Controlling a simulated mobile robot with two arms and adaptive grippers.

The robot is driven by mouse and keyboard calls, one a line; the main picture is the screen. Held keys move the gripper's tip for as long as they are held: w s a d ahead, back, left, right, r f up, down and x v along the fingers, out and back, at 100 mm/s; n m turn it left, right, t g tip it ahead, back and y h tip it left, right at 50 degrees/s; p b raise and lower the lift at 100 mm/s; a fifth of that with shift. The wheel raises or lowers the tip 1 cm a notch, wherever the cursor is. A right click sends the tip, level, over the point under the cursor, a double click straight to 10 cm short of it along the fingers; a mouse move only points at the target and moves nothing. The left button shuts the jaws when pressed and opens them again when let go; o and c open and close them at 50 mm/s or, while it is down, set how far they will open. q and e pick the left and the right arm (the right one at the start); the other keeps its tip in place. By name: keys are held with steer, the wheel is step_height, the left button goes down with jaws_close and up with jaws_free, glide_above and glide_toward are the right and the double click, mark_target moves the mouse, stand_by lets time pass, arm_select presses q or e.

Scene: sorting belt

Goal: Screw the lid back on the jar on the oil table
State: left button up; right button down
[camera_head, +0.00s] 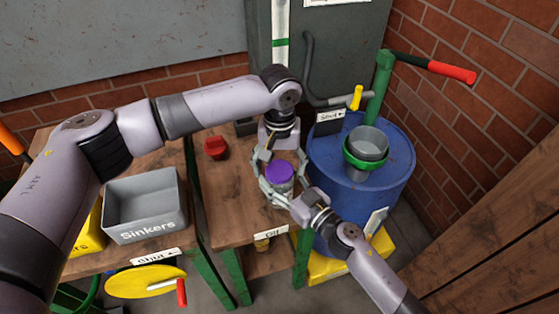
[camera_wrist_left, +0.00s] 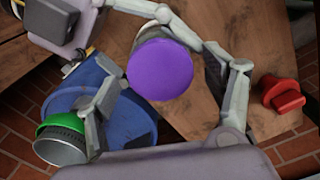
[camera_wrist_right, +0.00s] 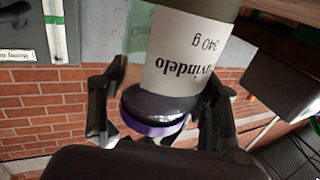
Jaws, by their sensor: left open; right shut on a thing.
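The jar (camera_wrist_right: 185,60) stands on the oil table (camera_head: 228,200), its white label upside down in the right wrist view. The purple lid (camera_head: 279,172) is on top of the jar; it also shows from above in the left wrist view (camera_wrist_left: 160,69) and at the jar's mouth in the right wrist view (camera_wrist_right: 152,127). I cannot tell how tightly it sits. My right gripper (camera_head: 281,196) is shut around the jar from the front right. My left gripper (camera_head: 280,160) is above the jar, open, its fingers either side of the lid and apart from it in the left wrist view.
A red object (camera_head: 216,147) lies on the oil table left of the jar. A blue drum (camera_head: 345,190) with a green pump and grey cups (camera_head: 367,145) stands close on the right. A grey Sinkers bin (camera_head: 147,205) stands on the left table.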

arm_select(q)
steer(key=shift+c, duration=0.4)
steer(key=c, duration=1.2)
steer(key=m, duration=0.4)
steer(key=shift+m, duration=0.4)
steer(key=shift+c, duration=0.2)
steer(key=m, duration=0.3)
steer(key=shift+m, duration=0.3)
steer(key=m, duration=0.7)
steer(key=shift+m, duration=0.3)
steer(key=o, duration=1.4)
steer(key=shift+c, duration=0.2)
